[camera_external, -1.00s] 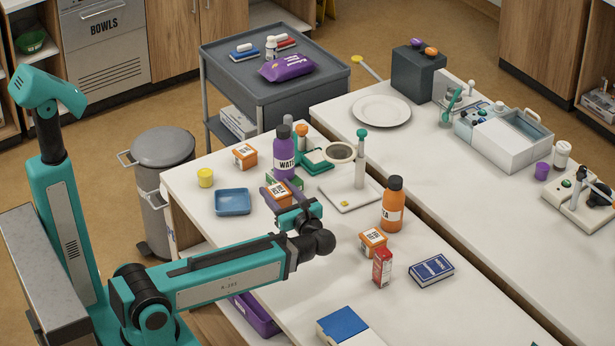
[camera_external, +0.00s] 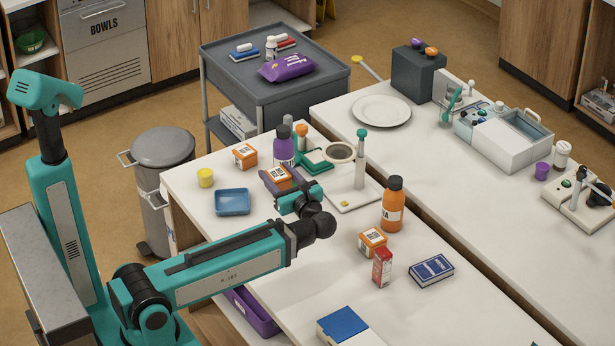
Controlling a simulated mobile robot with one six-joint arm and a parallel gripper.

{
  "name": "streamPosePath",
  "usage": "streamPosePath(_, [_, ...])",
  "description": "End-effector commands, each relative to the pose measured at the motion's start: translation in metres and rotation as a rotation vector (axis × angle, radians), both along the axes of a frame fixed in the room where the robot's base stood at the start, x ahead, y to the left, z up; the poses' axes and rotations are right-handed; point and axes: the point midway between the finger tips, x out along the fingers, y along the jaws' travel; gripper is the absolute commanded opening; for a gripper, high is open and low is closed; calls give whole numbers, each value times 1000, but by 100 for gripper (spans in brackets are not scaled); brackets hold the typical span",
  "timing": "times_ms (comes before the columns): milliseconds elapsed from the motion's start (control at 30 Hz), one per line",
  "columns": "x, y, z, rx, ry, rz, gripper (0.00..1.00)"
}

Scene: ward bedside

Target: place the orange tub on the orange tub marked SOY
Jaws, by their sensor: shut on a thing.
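My gripper (camera_external: 279,187) is shut on an orange tub (camera_external: 278,175) with a white label. It holds the tub in front of the purple bottle, which it partly hides. A second orange tub (camera_external: 245,157) stands at the back left of the near table. A third orange tub (camera_external: 372,242) stands to the right of my arm, just behind a red carton. Both have white labels too small to read, so I cannot tell which is marked SOY.
An orange bottle (camera_external: 393,206), red carton (camera_external: 382,267) and blue book (camera_external: 432,270) are at the right.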

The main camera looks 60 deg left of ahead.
Motion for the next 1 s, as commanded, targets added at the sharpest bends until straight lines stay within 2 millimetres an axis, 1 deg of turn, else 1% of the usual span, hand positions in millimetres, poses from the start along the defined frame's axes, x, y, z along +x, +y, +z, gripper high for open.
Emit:
streamPosePath(33, [0, 0, 11, 1, -4, 0, 23])
streamPosePath(100, [0, 0, 23, 1, -4, 0, 23])
streamPosePath(600, [1, 0, 112, 1, -3, 0, 23])
streamPosePath(900, [1, 0, 153, 2, -2, 0, 23])
streamPosePath(967, [1, 0, 160, 1, -2, 0, 23])
streamPosePath(1000, [3, 6, 158, 1, 0, -2, 23])
